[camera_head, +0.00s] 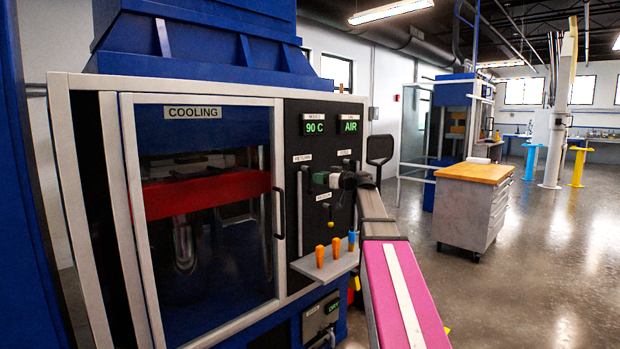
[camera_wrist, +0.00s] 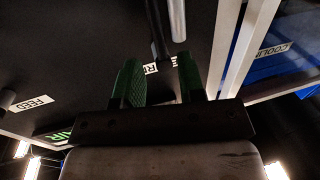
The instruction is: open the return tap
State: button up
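The return tap (camera_head: 299,212) is on the machine's black panel, below the RETURN label (camera_head: 301,158). Its pale lever hangs vertically. In the wrist view, which looks upside down, a silver rod (camera_wrist: 177,18) that appears to be this lever shows at the top centre, beside a dark rod. My gripper (camera_head: 318,178) is in front of the panel, to the right of the lever in the head view. In the wrist view its green fingers (camera_wrist: 161,82) are spread, partly covering the label. The rods appear beyond the fingertips; I cannot tell whether they touch.
The FEED label (camera_wrist: 31,104) marks the panel's other side. A shelf (camera_head: 330,265) below holds two orange handles and a blue one. The COOLING door (camera_head: 205,290) with its black handle (camera_head: 280,212) is to the left. A wood-topped cabinet (camera_head: 472,205) stands right, with open floor around it.

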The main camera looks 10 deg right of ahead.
aim_at(310, 188)
jog(key=shift+x, duration=2.6)
grip_shut()
